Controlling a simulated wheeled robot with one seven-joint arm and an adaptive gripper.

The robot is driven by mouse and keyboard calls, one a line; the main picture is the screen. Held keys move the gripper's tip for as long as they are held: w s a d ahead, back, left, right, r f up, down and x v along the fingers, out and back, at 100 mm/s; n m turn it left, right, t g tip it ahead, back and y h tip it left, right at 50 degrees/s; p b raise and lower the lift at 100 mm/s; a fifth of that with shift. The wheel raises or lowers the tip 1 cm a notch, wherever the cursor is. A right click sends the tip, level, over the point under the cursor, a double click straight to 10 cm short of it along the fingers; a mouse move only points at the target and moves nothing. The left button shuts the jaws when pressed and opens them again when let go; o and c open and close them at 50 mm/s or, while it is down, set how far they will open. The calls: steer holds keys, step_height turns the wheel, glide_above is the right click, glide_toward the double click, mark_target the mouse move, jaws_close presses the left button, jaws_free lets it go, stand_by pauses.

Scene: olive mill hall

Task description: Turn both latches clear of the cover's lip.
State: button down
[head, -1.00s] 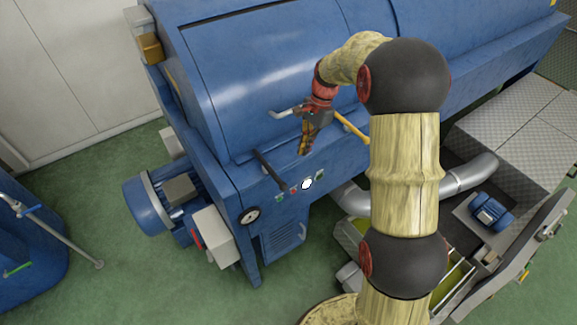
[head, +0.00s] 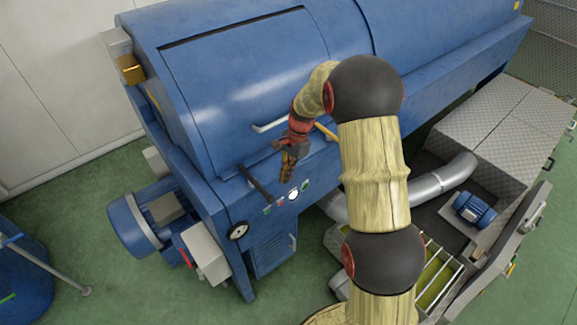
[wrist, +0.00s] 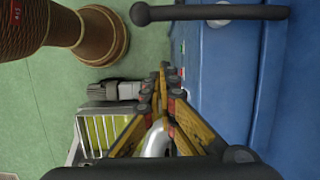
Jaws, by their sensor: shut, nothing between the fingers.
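The blue cover (head: 240,70) is down on the blue machine, with a pale handle (head: 268,127) near its lower edge. A dark latch bar (head: 257,184) slants across the lower edge at the left; it also spans the top of the wrist view (wrist: 215,12), its round knob at the left end. A yellow bar (head: 325,131), seemingly the other latch, slants at the right, partly beside my arm. My gripper (head: 285,177) is between the two bars, shut and empty, just above the controls. Its fingertips (wrist: 163,72) meet in the wrist view, apart from the dark bar.
A white round control (head: 294,195) and small buttons sit on the front below my gripper. A gauge (head: 238,231) is further left. A silver pipe (head: 440,180) and an open trough (head: 435,280) lie at the right. Green floor (head: 90,200) is free at the left.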

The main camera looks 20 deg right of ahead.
mark_target(255, 182)
steer(key=shift+s+a+f+p, duration=0.25)
steer(key=shift+a+f, duration=0.1)
steer(key=shift+a, duration=0.4)
steer(key=shift+s+a+f+p, duration=0.2)
steer(key=shift+a+f+p, duration=0.1)
steer(key=shift+a, duration=0.4)
steer(key=shift+s+a+f+p, duration=0.25)
steer(key=shift+a+f, duration=0.1)
steer(key=shift+a, duration=0.4)
steer(key=shift+s, duration=0.1)
